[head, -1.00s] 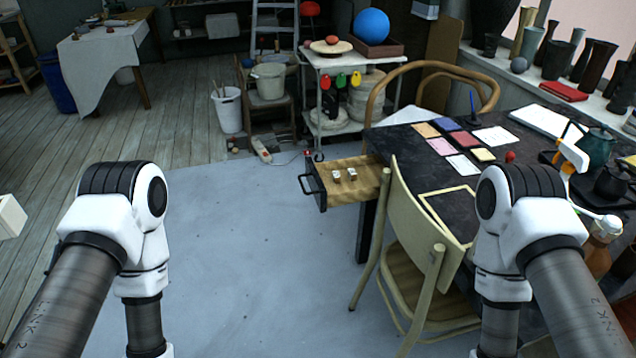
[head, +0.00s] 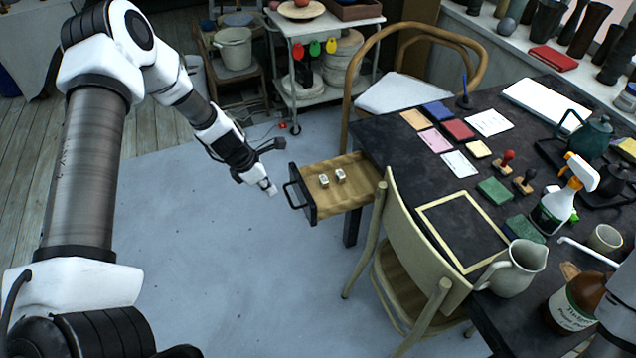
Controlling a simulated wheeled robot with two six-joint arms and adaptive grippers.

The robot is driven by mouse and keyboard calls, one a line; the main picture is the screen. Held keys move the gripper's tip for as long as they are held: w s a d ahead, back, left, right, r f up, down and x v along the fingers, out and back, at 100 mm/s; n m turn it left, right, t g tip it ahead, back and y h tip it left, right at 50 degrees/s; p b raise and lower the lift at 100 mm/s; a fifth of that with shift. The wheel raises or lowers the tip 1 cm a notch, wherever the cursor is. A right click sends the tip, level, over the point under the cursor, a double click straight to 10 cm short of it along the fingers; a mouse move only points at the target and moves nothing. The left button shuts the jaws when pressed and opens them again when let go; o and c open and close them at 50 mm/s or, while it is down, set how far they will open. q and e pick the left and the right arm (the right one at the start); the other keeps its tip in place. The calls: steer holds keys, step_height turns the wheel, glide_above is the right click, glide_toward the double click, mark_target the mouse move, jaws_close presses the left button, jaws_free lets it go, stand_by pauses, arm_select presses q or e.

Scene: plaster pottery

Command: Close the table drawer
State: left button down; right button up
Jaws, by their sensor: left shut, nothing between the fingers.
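The table drawer (head: 333,204) sticks out, open, from the left end of the dark table (head: 390,145). It has a pale wooden inside, a dark front and a black bar handle (head: 291,195) facing left. Two small pale blocks (head: 331,179) lie inside it. My left gripper (head: 270,189) is shut and empty, a little to the left of the drawer handle, and seems apart from it. My right gripper is not in view; part of my right arm shows at the lower right edge.
A wooden chair (head: 425,238) stands close to the drawer's right side, and another chair (head: 405,92) stands behind the table. A white trolley (head: 335,27) is at the back. The floor (head: 215,265) left of the drawer is clear.

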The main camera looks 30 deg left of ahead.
mark_target(307, 209)
arm_select(q)
steer(key=w+d+f+b, duration=0.5)
steer(key=f+b, duration=0.2)
steer(key=f, duration=0.1)
steer(key=shift+w+d+f, duration=0.2)
steer(key=shift+w+f, duration=0.1)
steer(key=shift+f, duration=0.1)
steer(key=shift+w+d, duration=0.1)
